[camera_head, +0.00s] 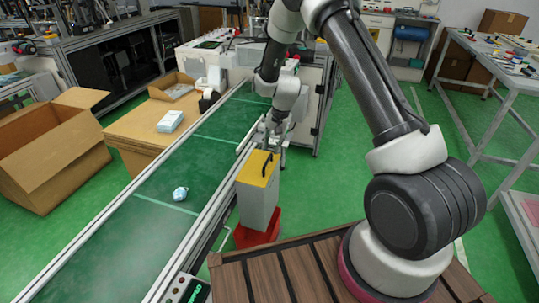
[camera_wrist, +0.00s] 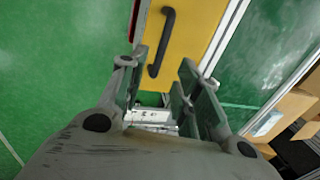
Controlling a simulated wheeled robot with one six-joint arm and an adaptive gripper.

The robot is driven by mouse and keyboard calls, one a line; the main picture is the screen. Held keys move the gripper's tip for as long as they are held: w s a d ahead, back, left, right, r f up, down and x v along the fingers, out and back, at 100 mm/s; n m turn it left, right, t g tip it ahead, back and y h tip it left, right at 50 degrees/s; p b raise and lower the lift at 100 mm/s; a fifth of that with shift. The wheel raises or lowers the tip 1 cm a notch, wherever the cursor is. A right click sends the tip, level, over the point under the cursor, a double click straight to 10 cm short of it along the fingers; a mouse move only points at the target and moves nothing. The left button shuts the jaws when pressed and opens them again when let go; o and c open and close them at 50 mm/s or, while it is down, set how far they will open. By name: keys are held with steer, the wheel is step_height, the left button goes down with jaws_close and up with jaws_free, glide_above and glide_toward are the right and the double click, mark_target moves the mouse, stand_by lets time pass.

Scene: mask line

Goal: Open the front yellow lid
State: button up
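The yellow lid (camera_head: 254,171) sits shut on top of a tall pale grey box (camera_head: 257,205), which stands on a red base (camera_head: 256,234) beside the conveyor. A black bar handle (camera_head: 267,164) is fixed on the lid. My gripper (camera_head: 273,138) is over the far end of the lid, pointing down. In the wrist view the yellow lid (camera_wrist: 190,30) and its black handle (camera_wrist: 164,40) show ahead of my gripper (camera_wrist: 161,75). The two fingers are apart, and the handle's near end appears between them. I cannot tell whether they touch it.
The green conveyor (camera_head: 150,215) runs along the left of the box, with a crumpled light-blue mask (camera_head: 180,193) on it. A cardboard box (camera_head: 50,145) stands farther left. A white machine (camera_head: 315,85) is behind my gripper. Green floor (camera_head: 320,185) is free right of the box.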

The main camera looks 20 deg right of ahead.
mark_target(269, 158)
steer(key=f, duration=0.4)
steer(key=a+f, duration=0.1)
steer(key=f, duration=0.1)
steer(key=shift+w, duration=0.3)
jaws_close()
